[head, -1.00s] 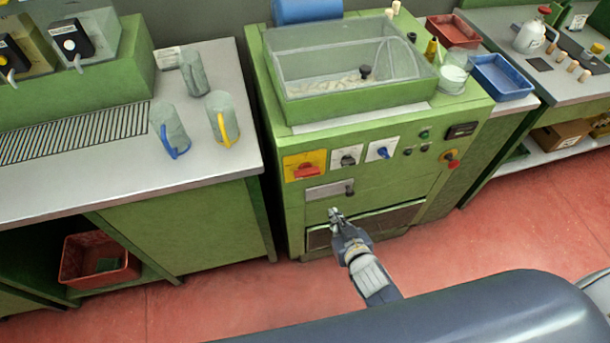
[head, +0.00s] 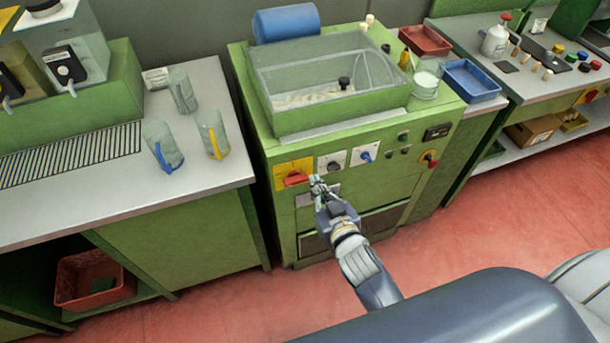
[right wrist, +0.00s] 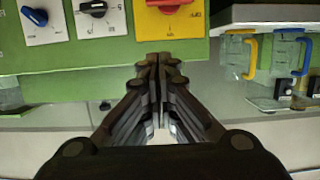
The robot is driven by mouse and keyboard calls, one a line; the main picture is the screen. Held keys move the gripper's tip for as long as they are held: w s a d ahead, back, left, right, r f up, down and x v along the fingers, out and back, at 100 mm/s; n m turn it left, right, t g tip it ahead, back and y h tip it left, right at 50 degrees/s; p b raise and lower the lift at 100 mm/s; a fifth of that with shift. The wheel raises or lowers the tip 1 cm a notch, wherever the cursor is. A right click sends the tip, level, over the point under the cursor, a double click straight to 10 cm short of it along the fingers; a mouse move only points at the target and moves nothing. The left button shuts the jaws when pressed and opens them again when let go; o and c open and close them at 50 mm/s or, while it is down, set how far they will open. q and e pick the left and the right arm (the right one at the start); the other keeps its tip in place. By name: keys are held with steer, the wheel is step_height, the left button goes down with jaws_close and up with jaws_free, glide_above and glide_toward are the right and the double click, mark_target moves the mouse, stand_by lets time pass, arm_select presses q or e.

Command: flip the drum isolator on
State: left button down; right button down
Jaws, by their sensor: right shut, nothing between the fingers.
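A red rotary handle (head: 296,180) on a yellow plate (head: 283,169) sits at the left of the green machine's front panel; it looks like the isolator. Its handle lies roughly level in the head view. In the right wrist view the yellow plate (right wrist: 170,24) is at the top, with part of the red handle (right wrist: 168,4) cut off by the frame edge. My right gripper (head: 316,181) is shut and empty, just right of the red handle in the head view. I cannot tell whether it touches the panel. My left gripper is not in view.
A black knob (head: 333,166) and a blue knob (head: 367,156) on white plates sit right of the isolator. A drawer-like plate lies below, partly behind my gripper. Mugs stand on the left counter (head: 90,197). A glass-lidded tank (head: 330,75) tops the machine.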

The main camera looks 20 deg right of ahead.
steer(key=p, duration=0.1)
glide_above(296, 179)
steer(key=s+d, duration=0.2)
steer(key=s, duration=0.1)
steer(key=shift+w+f, duration=0.1)
steer(key=shift+f, duration=0.85)
steer(key=f, duration=0.3)
steer(key=shift+w+f, duration=0.1)
steer(key=shift+w, duration=0.15)
steer(key=shift+f, duration=0.55)
steer(key=shift+d+f+m+p, duration=0.15)
steer(key=shift+d+m+p, duration=0.2)
steer(key=shift+m, duration=0.35)
